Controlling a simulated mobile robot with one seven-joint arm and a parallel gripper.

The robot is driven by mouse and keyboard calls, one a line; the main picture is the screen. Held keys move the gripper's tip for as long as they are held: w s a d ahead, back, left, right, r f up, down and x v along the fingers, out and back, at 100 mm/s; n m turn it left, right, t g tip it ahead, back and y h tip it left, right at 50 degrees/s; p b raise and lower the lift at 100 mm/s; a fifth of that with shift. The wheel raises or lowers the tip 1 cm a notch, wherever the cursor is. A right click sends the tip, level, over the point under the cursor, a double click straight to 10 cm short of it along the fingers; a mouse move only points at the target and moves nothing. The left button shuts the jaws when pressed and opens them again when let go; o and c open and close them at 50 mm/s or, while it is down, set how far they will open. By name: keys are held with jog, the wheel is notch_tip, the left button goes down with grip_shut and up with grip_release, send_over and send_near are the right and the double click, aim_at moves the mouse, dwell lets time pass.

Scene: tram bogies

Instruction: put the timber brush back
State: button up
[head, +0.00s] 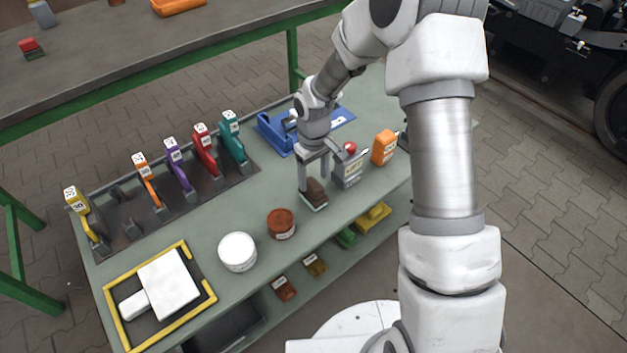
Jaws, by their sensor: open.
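A small brown block-shaped brush (315,194) with a pale lower edge, which looks like the timber brush, stands on the grey-green bench top (215,210). My gripper (316,184) points down right at it. Its two fingers are apart, one at the brush's left and the other behind or beside its right. I cannot tell whether either finger touches the brush. The brush appears to rest on the bench.
A grey can with a red top (349,168) and an orange bottle (384,148) stand close at the right. A rust-coloured jar (281,223) and white tub (238,252) stand at the left. A blue tray (275,134) lies behind; a yellow frame (125,322) is front left.

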notch_tip(320, 180, up, 9)
jog(key=p, duration=0.2)
notch_tip(320, 180, up, 10)
jog(key=m+t, duration=0.1)
jog(key=m, duration=0.1)
send_over(314, 184)
jog(key=s+d, duration=0.3)
jog(key=d, duration=0.1)
jog(key=s+d+r+m+t, duration=0.2)
jog(key=s+r, duration=0.5)
jog(key=s, duration=0.3)
jog(key=s+d+r+m+t, duration=0.2)
jog(key=s+r, duration=0.4)
jog(key=s, duration=0.4)
jog(key=shift+s+d+r+m+t, duration=0.15)
jog(key=shift+d+r+m+t, duration=0.2)
jog(key=shift+d, duration=0.45)
